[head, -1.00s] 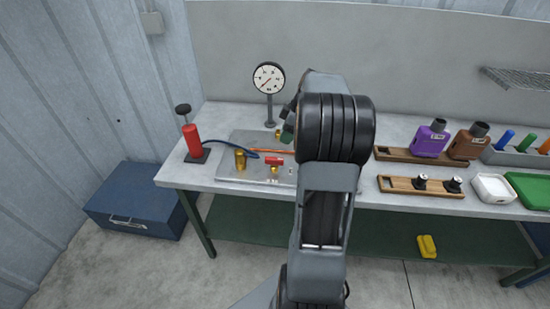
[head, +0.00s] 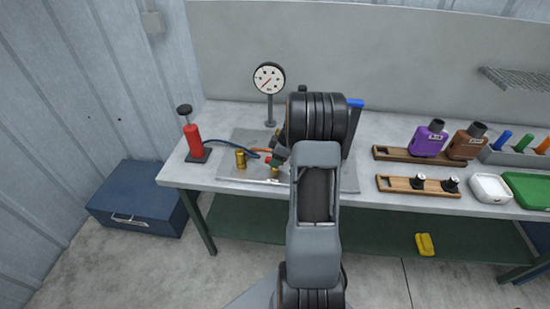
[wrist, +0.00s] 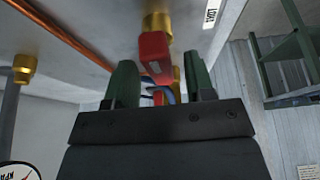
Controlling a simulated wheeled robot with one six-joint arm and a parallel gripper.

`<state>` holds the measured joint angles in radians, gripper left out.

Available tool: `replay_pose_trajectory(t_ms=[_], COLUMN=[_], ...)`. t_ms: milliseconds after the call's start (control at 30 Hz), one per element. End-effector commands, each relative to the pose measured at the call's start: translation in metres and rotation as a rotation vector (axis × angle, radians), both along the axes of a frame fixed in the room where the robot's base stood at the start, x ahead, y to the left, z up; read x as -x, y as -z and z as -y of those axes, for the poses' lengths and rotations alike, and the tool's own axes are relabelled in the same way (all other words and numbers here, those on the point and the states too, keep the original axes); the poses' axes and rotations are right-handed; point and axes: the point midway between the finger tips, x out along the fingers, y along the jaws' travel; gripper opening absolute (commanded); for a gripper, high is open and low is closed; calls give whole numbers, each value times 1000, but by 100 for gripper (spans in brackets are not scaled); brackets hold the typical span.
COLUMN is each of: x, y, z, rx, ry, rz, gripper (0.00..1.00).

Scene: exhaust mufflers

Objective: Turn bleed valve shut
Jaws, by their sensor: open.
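The bleed valve has a red lever handle (wrist: 156,55) under a brass fitting (wrist: 157,22) in the wrist view. My gripper (wrist: 158,72) is open, its two green fingers on either side of the line of the red handle. The handle's near end lies between the fingertips with a gap on both sides, and I see no contact. In the head view my gripper (head: 277,155) is low over the metal plate (head: 232,173) and covers most of the valve. A printed label (wrist: 211,15), partly cut off, is beside the fitting.
A brass cylinder (head: 240,159) stands left of my gripper, with a red pump (head: 193,139) and blue hose further left. A dial gauge (head: 269,79) stands behind. A copper pipe (wrist: 70,40) crosses the wrist view. Wooden racks (head: 398,184) are to the right.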

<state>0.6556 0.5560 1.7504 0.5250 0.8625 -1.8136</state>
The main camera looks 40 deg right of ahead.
Motion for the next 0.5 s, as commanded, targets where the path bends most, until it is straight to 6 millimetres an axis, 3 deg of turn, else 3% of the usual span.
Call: replay_pose_trajectory(t_ms=[367,500], x=[-1,-1], y=[4,4], z=[-1,-1], rx=[1,0], ry=[0,0], rz=[-1,0], gripper=[49,37])
